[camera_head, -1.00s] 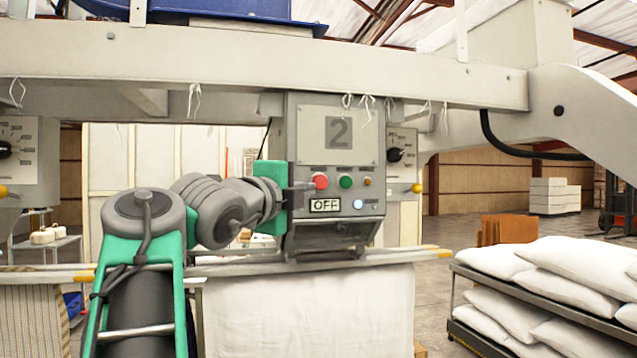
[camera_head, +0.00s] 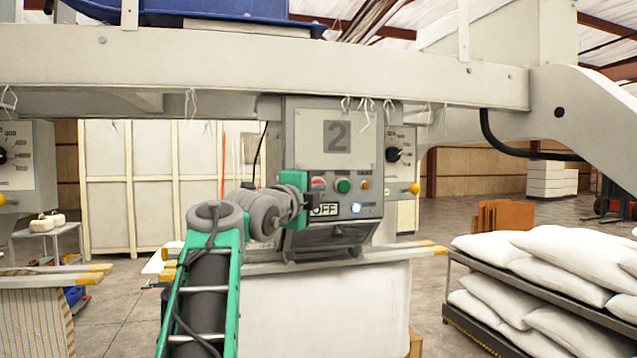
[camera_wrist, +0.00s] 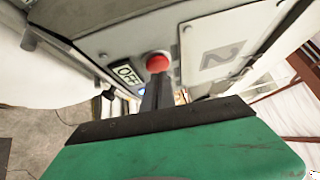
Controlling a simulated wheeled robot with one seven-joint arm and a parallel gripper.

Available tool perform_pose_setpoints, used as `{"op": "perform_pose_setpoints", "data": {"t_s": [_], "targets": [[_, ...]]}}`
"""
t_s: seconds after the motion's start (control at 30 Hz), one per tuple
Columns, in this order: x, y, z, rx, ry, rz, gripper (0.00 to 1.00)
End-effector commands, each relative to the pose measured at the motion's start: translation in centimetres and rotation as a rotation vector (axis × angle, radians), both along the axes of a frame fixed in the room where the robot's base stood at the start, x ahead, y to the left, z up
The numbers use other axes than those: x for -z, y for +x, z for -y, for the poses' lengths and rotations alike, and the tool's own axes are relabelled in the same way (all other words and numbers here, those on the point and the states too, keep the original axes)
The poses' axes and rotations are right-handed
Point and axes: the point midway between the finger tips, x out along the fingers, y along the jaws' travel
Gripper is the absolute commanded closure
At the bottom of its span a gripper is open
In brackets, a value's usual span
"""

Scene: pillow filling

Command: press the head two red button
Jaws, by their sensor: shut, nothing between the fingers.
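The head two panel (camera_head: 366,155) is a grey box with a large "2" plate, in the middle of the head view. Its red button (camera_head: 318,183) is at the left of a row, partly hidden by my gripper (camera_head: 315,198). In the wrist view the red button (camera_wrist: 158,62) shows just beyond the tip of my closed dark fingers (camera_wrist: 157,92). The fingertips overlap its lower edge there; I cannot tell if they touch it. The gripper is shut and empty. The "OFF" display (camera_head: 325,210) sits below the button and also shows in the wrist view (camera_wrist: 127,74).
A green button (camera_head: 343,186) and a small orange one (camera_head: 365,184) sit right of the red one. A lit white-blue button (camera_head: 356,208) is below. A beam (camera_head: 250,62) crosses above. White pillows (camera_head: 560,245) lie on a rack at the right.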

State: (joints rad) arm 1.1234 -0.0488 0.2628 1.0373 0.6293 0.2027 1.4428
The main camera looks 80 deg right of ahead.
Motion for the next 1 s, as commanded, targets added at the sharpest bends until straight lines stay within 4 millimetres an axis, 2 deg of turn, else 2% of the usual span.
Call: {"op": "perform_pose_setpoints", "data": {"t_s": [0.4, 0.6, 0.73, 1.0], "targets": [[0.1, 0.3, 0.6, 0.001, 0.0, 0.0, 1.0], [0.0, 0.9, 2.0, -0.006, 0.0, -0.001, 1.0], [0.1, 1.5, 2.0, -0.016, 0.002, -0.003, 1.0], [0.4, 1.1, 1.7, -0.015, 0.002, -0.003, 1.0]]}}
